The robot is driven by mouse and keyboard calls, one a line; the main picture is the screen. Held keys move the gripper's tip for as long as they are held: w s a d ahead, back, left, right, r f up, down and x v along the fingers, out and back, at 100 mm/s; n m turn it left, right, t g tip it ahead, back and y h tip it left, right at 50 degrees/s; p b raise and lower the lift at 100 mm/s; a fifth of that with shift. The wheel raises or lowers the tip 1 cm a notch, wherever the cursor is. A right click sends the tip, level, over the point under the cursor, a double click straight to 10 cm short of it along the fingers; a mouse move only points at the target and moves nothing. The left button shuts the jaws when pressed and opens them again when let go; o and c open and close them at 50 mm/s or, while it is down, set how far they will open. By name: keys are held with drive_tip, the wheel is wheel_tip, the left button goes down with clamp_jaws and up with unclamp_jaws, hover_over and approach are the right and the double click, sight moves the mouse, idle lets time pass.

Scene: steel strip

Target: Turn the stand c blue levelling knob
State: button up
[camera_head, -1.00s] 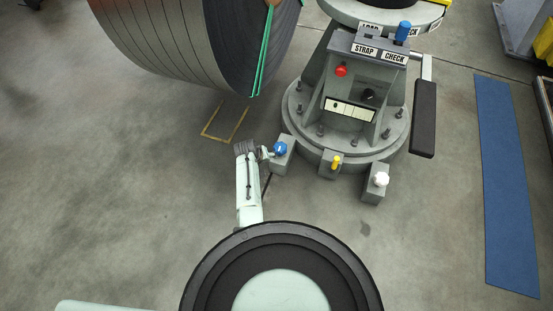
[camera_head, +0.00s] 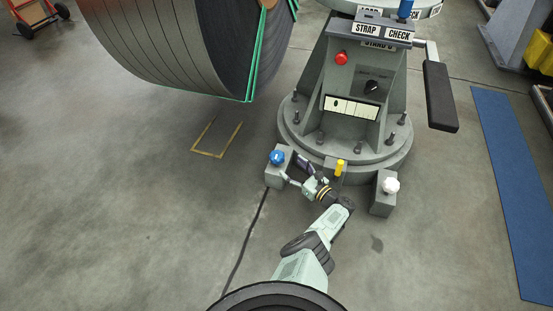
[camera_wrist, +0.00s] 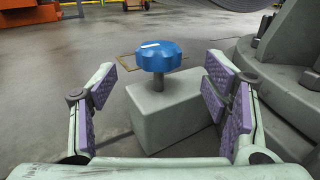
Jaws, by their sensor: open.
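The blue levelling knob (camera_head: 277,157) is a lobed knob with a white mark on top. It stands on a short post on a grey block (camera_head: 276,177) at the front left foot of the grey stand (camera_head: 345,150). My gripper (camera_head: 294,172) is open and empty, just right of the knob in the head view. In the wrist view the blue knob (camera_wrist: 160,57) shows upright between and beyond the two spread fingers with purple pads, apart from both. The stand's label is partly covered.
A yellow knob (camera_head: 340,167) and a white knob (camera_head: 391,185) stand on nearby blocks. The stand carries a red button (camera_head: 341,57), a black dial (camera_head: 372,87) and a black lever (camera_head: 440,97). A large steel coil (camera_head: 180,45) is at upper left. The floor left of the knob is clear.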

sight(277, 154)
drive_tip(key=b+x, duration=0.3)
drive_tip(key=x, duration=0.5)
drive_tip(key=shift+a+f, duration=0.15)
drive_tip(key=shift+a, duration=0.1)
drive_tip(key=shift+w+a, duration=0.2)
drive_tip(key=shift+w, duration=0.1)
drive_tip(key=shift+c, duration=0.3)
drive_tip(key=c, duration=1.1)
